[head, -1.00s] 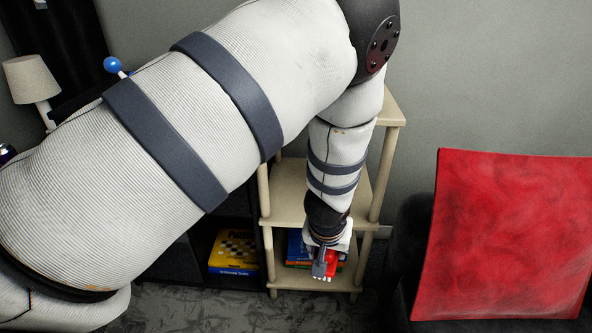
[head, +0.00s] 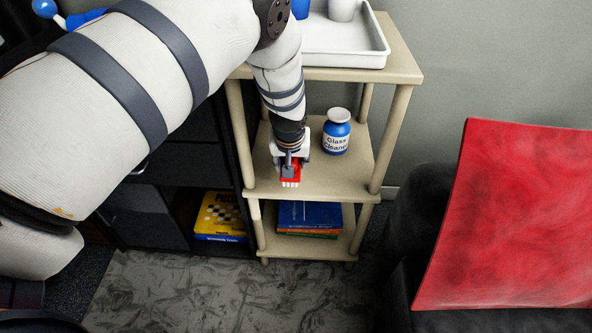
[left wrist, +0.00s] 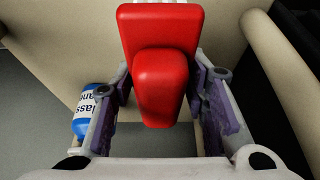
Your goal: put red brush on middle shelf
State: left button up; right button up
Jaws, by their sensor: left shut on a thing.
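The red brush (head: 291,172), with white bristles, is held in my left gripper (head: 290,165) at the front left part of the middle shelf (head: 339,179). Its bristles show at the lower end in the head view. I cannot tell whether the brush touches the shelf board. In the left wrist view the red brush (left wrist: 161,60) sits between the two fingers of my left gripper (left wrist: 162,100), its red body toward the camera. My right gripper is in neither view.
A blue and white glass cleaner bottle (head: 337,133) stands on the middle shelf, right of the gripper. A white tray (head: 345,60) with items is on the top shelf. Boxes (head: 310,216) lie on the bottom shelf. A red cushion (head: 508,220) is at the right.

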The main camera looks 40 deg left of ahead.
pick_arm(q)
jog(key=b+x, duration=0.1)
jog(key=x, duration=0.5)
jog(key=shift+w+f, duration=0.1)
jog(key=shift+w, duration=0.2)
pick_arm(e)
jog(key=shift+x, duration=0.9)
pick_arm(q)
jog(key=shift+f, duration=0.15)
jog(key=o, duration=1.1)
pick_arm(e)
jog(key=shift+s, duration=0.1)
